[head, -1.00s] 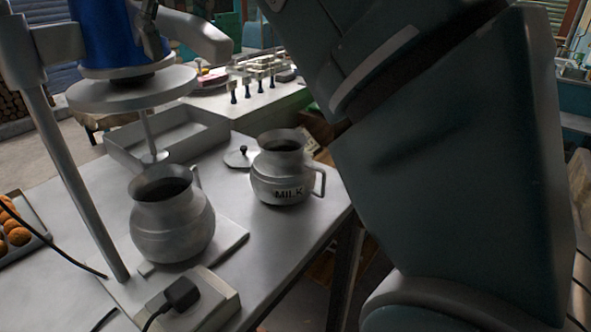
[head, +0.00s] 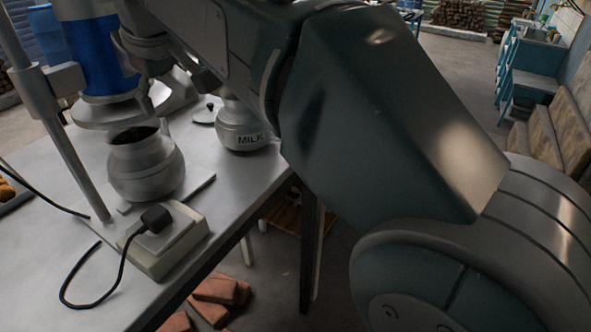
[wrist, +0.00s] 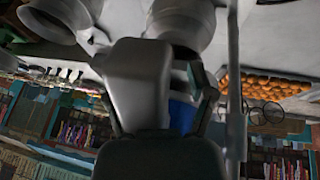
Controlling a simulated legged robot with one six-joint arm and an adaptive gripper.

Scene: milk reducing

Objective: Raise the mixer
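The mixer (head: 97,72) has a blue cylindrical body above a grey disc (head: 98,113) and is fixed to an upright post. The disc sits just above the mouth of a grey metal pot (head: 146,170); no stirring rod shows below it. My gripper (head: 138,55) is beside the mixer's right side and seems close to it, but contact is unclear. The finger gap is hard to read there.
A pot marked MILK (head: 243,128) stands behind to the right, partly hidden by my arm. A lid (head: 207,114) lies near it. A plug box (head: 165,243) with a black cable sits near the table's front edge. Bricks (head: 215,293) lie on the floor.

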